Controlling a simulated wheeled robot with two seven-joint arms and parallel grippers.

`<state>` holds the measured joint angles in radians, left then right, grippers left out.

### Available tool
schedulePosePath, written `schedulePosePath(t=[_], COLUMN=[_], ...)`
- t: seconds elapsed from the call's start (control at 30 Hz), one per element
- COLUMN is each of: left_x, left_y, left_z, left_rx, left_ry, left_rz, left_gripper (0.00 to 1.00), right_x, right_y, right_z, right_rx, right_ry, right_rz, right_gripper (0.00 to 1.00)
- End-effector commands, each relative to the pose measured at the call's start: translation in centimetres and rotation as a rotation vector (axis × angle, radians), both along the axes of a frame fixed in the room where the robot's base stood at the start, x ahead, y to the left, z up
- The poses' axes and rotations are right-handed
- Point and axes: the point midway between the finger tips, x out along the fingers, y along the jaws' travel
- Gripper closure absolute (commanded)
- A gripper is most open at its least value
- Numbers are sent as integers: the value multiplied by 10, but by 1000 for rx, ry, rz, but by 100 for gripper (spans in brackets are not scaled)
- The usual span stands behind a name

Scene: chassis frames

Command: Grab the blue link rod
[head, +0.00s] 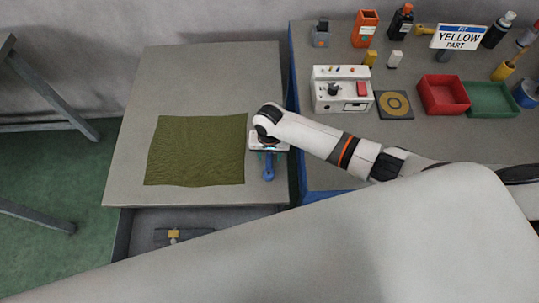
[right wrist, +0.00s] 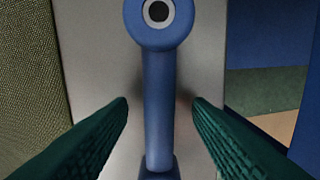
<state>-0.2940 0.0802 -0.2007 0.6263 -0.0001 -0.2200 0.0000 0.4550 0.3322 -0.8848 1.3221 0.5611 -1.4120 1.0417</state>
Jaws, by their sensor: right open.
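The blue link rod (head: 268,168) lies on the grey table, near its right edge, beside the green cloth. In the right wrist view the rod (right wrist: 160,95) runs upright through the middle, with a ringed eye and dark hole at the top. My right gripper (head: 268,150) is over the rod's far part, pointing down. Its two dark green fingers (right wrist: 160,105) are open, one on each side of the rod, with a gap on both sides. The rod's far end is hidden under the gripper in the head view. My left gripper is not in view.
An olive green cloth (head: 197,150) lies flat on the grey table (head: 140,100). An open drawer (head: 125,240) below holds a small part. The right-hand bench holds a white control box (head: 325,100), a red bin (head: 443,95), a green bin (head: 491,99) and a "YELLOW PART" sign (head: 458,38).

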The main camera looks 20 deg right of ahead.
Motion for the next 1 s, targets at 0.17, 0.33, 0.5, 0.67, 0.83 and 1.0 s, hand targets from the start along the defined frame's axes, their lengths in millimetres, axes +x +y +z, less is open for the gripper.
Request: schedulePosePath(t=[0.17,0.33,0.5,0.67,0.83,1.0], left_x=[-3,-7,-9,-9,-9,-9], left_y=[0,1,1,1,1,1], left_z=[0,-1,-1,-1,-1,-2], left_rx=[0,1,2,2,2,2], left_ry=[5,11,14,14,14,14], left_rz=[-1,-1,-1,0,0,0], left_gripper=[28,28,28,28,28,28], right_x=[0,0,0,1,1,2], right_y=[0,0,0,0,1,1], right_z=[0,0,0,1,8,37], right_rx=[1,1,0,1,2,3], right_ry=[-1,-1,-1,-1,-4,-5], right_rz=[1,1,1,1,1,2], right_gripper=[55,79,100,100,100,100])
